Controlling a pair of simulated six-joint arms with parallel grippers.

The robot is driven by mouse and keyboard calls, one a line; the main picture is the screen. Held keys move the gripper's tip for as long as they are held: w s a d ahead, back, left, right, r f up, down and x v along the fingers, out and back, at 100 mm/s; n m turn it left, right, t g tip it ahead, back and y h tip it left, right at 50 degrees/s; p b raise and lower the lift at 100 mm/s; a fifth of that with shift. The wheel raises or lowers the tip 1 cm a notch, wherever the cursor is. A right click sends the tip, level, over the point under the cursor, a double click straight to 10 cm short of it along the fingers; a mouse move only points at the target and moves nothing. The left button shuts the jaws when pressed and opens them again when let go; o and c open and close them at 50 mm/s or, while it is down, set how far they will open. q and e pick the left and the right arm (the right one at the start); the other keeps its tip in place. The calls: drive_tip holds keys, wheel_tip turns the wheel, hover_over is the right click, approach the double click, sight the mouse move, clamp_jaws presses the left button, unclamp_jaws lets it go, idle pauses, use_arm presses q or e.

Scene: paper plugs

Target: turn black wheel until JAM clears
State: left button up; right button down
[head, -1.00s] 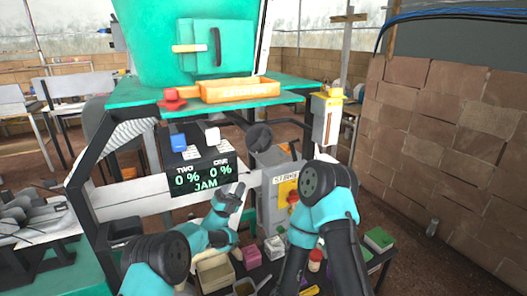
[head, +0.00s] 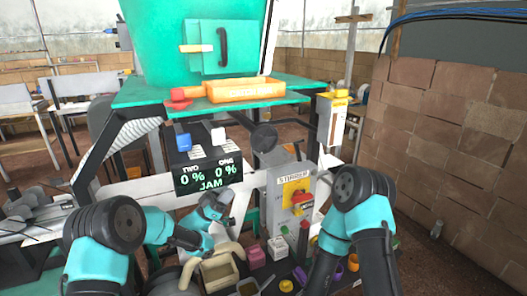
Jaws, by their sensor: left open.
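A black wheel (head: 264,137) sits on the machine below the right part of the green shelf, above the grey STIRRER box. A dark display (head: 206,178) to its left reads TWO 0 %, ONE 0 % and JAM in green. My left gripper (head: 221,197) is open, just below the display. It is below and left of the wheel, apart from it, and nothing shows between its fingers. My right arm enters from the right with its elbow high; its gripper is out of view.
The STIRRER box (head: 287,181) carries a yellow-and-red knob. An orange tray (head: 246,92) lies on the green shelf. A brick wall closes the right.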

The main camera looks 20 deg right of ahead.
sight(259, 152)
idle(0.3)
use_arm(q)
drive_tip(key=x, duration=1.7)
drive_tip(key=shift+d+r, duration=0.1)
drive_tip(key=shift+r, duration=0.05)
clamp_jaws()
